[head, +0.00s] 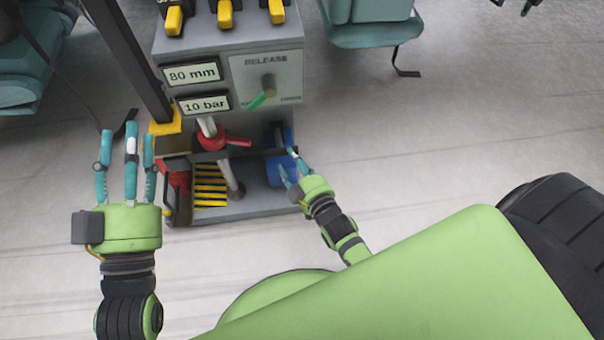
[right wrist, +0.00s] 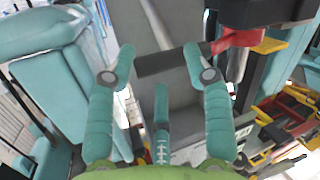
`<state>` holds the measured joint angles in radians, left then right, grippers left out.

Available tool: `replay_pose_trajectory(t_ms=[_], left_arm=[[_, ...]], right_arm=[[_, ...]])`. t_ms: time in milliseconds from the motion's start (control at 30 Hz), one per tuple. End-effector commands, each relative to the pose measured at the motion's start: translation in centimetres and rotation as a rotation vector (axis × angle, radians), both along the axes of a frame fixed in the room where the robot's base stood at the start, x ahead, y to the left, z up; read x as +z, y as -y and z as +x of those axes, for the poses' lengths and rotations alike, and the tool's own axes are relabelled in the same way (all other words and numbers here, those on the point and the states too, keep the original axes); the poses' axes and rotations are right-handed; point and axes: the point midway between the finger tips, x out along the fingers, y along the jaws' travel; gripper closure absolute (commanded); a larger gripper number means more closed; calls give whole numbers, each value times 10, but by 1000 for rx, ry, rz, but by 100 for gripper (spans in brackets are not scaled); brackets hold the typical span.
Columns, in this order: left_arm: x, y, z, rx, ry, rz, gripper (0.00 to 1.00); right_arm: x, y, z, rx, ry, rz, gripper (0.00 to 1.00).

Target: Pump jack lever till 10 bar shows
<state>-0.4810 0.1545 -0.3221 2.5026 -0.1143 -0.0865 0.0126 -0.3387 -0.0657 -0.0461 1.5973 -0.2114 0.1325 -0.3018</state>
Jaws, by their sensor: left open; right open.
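A grey console (head: 185,50) stands upright in the head view. Its lower readout (head: 206,104) shows "10 bar" and its upper readout (head: 193,73) shows "80 mm". A slanted light grey rod (head: 229,175) stands in the low open bay; I cannot tell for sure whether it is the jack lever. My right gripper (head: 290,165) is open by the bay's right side, near a blue part (head: 280,178). In the right wrist view a dark bar (right wrist: 165,62) passes between or behind its open fingers; contact cannot be told. My left gripper (head: 128,140) is open and empty, left of the console.
A red handle (head: 220,140) sticks out above the bay. A green release lever (head: 262,97) is on the right panel, and yellow-tipped levers (head: 225,14) are on top. A dark post (head: 130,60) rises at left. Teal seats (head: 372,25) stand behind; the floor at right is clear.

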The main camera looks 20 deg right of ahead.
Motion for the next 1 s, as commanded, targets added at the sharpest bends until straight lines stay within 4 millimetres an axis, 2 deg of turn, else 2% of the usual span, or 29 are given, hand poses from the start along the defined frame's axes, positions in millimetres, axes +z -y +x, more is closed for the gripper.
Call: replay_pose_trajectory(t_ms=[100, 300, 1000], left_arm=[[0, 0, 0, 0, 0, 0, 55], [0, 0, 0, 0, 0, 0, 55], [0, 0, 0, 0, 0, 0, 55]], right_arm=[[3, 2, -24, 0, -2, 1, 49], [7, 3, -47, -1, -3, 2, 49], [8, 4, -51, -1, -2, 2, 49]])
